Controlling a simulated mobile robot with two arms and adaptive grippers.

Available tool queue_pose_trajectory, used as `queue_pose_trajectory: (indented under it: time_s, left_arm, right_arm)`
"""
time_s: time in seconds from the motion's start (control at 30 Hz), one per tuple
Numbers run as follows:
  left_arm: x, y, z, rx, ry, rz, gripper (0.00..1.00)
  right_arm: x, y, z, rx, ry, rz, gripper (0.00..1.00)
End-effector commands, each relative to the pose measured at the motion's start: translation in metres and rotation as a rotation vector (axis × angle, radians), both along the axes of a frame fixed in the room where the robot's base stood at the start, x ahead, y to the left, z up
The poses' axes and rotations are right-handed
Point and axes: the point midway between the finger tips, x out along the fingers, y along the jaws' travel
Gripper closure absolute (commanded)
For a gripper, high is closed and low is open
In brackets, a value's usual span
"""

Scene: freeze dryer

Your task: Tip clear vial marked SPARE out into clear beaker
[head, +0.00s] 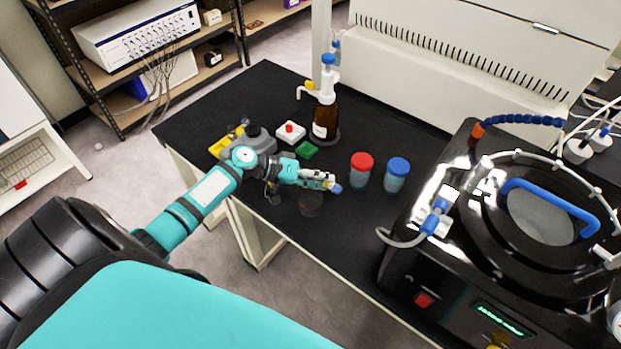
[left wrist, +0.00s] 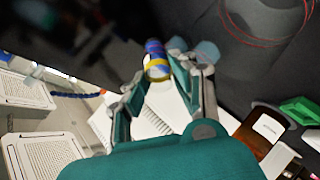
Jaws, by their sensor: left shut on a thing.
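My left gripper (head: 326,183) reaches in from the left over the black bench. It is shut on a small vial (head: 337,189), of which a blue end shows beyond the fingertips. In the left wrist view the vial (left wrist: 155,60) shows blue with a yellow band, at the fingertips (left wrist: 168,62). It looks tilted; its marking and contents cannot be read. A clear beaker (head: 311,205) stands on the bench just below and in front of the gripper. A thin reddish rim, seemingly the beaker's (left wrist: 265,42), shows at upper right in the wrist view. My right gripper is not in view.
Red-capped (head: 361,168) and blue-capped (head: 397,174) jars stand right of the gripper. Behind are a brown dispenser bottle (head: 325,118), a green block (head: 306,150) and a white block with a red top (head: 290,132). The black freeze dryer (head: 450,250) fills the right.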

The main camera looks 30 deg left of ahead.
Motion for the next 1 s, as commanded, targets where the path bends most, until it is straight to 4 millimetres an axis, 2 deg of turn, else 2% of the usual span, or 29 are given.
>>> queue_pose_trajectory:
  time_s: [1.0]
  left_arm:
    - [-0.001, 0.001, 0.000, -0.133, -0.038, -0.001, 0.97]
  right_arm:
    - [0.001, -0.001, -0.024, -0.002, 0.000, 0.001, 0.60]
